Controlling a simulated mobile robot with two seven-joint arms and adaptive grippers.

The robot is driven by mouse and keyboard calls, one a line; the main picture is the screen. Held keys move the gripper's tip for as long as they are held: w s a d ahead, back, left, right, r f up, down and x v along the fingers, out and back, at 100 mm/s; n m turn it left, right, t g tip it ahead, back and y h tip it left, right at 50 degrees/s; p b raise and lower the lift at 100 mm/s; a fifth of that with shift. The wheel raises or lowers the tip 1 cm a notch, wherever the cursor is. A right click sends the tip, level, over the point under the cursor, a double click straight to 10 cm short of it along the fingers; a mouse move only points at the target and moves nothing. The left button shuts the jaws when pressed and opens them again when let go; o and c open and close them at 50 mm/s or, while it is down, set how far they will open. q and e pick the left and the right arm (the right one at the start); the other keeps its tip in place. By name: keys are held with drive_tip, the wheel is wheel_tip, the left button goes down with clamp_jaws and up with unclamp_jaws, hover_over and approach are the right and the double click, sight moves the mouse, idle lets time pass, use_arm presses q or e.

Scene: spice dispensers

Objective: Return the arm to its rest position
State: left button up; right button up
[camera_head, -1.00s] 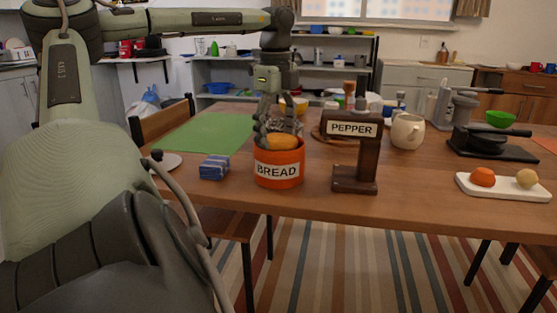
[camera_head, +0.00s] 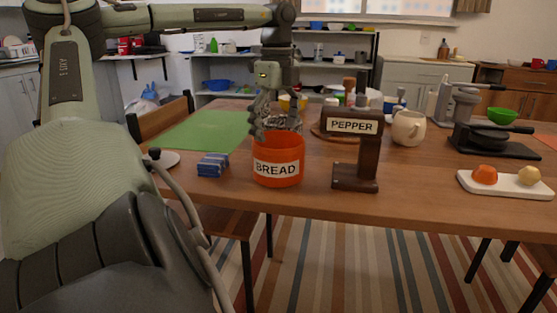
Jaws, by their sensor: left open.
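My left arm comes in from the left and reaches across the top of the view. Its gripper (camera_head: 275,127) hangs down over the orange canister labelled BREAD (camera_head: 278,160), with its fingers apart at the rim. Whether the fingers touch the rim I cannot tell. The inside of the canister is hidden, and no bread shows above the rim. My right gripper is not in view.
A brown PEPPER dispenser (camera_head: 356,155) stands right of the canister. A blue striped box (camera_head: 213,165) lies to the left, near a green mat (camera_head: 208,131). A mug (camera_head: 408,128), a black press (camera_head: 490,141) and a white tray (camera_head: 510,187) are farther right.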

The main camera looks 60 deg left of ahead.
use_arm(q)
wheel_tip(320, 180, up, 10)
drive_tip(key=shift+r, duration=0.15)
